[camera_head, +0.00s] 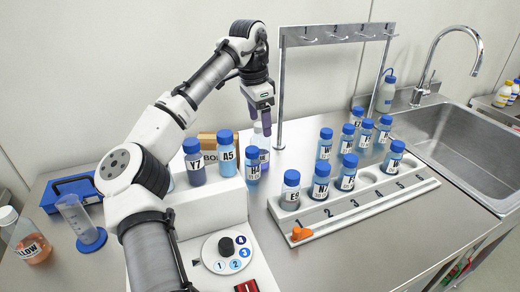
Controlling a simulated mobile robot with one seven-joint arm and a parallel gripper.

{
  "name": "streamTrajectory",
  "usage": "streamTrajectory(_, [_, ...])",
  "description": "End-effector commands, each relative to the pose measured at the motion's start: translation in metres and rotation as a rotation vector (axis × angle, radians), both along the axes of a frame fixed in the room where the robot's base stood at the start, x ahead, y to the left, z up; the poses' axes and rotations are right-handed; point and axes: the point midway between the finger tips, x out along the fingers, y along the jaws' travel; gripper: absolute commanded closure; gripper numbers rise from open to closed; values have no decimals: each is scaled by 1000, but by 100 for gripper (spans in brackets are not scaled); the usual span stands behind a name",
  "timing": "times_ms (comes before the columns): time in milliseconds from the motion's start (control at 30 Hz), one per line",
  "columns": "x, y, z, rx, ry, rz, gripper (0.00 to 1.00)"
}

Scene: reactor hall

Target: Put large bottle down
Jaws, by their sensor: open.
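My gripper (264,127) points down above the back of the steel counter, behind the blue-capped bottles, with its jaws open. A pale bottle (262,143) stands directly below it, partly hidden by the bottle in front. I cannot tell whether the fingertips still surround its top. Other larger bottles show: an orange-liquid bottle with a white cap (27,243) at the far left, and a grey bottle with a blue cap (386,95) by the sink. Which one is the large bottle is not clear.
Blue-capped bottles Y7 (195,167) and A5 (227,158) stand near my arm. A numbered white rack (350,212) has several bottles in and behind it. A hook stand (282,85) rises just right of my gripper. The sink (450,140) lies right.

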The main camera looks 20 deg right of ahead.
Motion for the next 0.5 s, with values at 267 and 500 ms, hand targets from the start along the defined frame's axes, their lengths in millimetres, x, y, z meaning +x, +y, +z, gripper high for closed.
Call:
streamTrajectory(267, [3,-1,-23,4,0,1,26])
streamTrajectory(500, [5,-5,-54,1,-1,-1,26])
